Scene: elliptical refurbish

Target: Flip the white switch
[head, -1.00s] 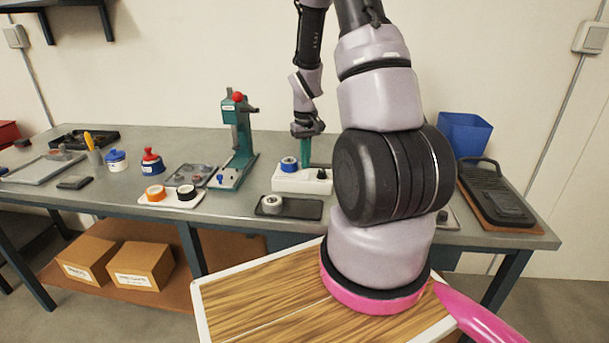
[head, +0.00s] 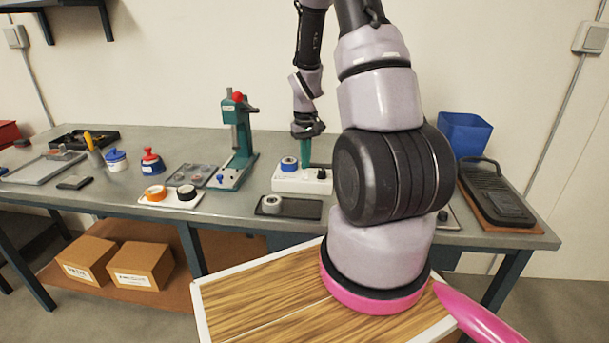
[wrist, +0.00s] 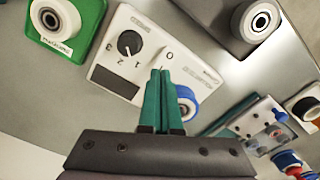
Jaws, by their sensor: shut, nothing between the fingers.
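A white box (head: 288,183) stands on the workbench, with a black dial knob on its top. The knob (wrist: 129,43) shows in the wrist view beside the printed numbers 0 to 3. In the wrist view the fingertips (wrist: 160,72) lie over the box, below the knob in the picture. Whether they touch the box cannot be told.
A blue-rimmed roll (head: 289,164) is at the box, left of my fingers. A dark tray with a pale roll (head: 271,204) lies in front. A green press (head: 240,140) stands to the left. A green block (wrist: 88,22) with a white wheel is near the knob side.

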